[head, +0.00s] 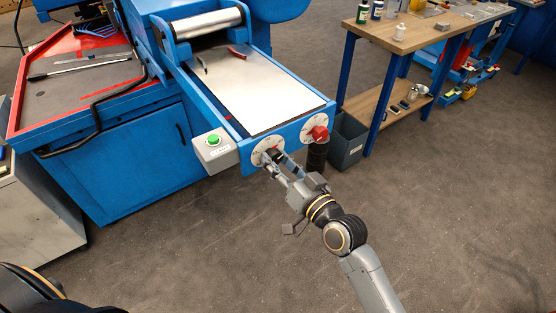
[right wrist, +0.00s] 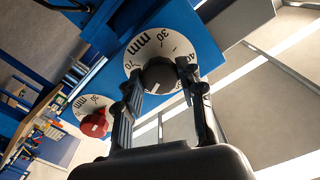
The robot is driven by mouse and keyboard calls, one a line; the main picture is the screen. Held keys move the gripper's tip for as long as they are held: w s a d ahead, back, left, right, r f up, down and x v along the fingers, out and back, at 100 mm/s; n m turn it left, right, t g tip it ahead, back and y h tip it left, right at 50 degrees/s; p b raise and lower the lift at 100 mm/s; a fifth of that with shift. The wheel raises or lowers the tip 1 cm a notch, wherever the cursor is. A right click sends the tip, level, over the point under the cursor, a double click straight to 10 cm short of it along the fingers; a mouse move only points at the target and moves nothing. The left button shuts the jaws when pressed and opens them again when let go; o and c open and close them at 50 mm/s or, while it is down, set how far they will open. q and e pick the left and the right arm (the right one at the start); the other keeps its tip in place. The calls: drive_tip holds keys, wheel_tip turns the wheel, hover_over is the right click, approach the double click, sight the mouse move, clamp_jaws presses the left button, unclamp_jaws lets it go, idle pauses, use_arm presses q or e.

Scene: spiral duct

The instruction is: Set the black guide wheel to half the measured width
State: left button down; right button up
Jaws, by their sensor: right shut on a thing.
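The black guide wheel (right wrist: 160,73) sits at the centre of a white dial (right wrist: 144,45) marked in mm. A short white line shows on the wheel, but I cannot read its exact setting. The dial also shows in the head view (head: 262,158), on the blue machine's front face. My right gripper (head: 279,160) is shut on the black wheel, one finger on each side, as the right wrist view (right wrist: 159,76) shows. A red wheel (head: 320,132) with its own white dial (head: 308,127) is to the right. My left gripper is out of view.
A grey box with a green button (head: 213,141) is left of the black wheel's dial. A metal plate (head: 258,97) lies on the machine bed. A long dark tool lies on the red-edged tray (head: 40,98). A dark bin (head: 346,142) stands by the workbench at right.

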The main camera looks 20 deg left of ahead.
drive_tip(key=o, duration=1.2)
drive_tip(key=shift+c, duration=0.2)
drive_tip(key=v, duration=1.2)
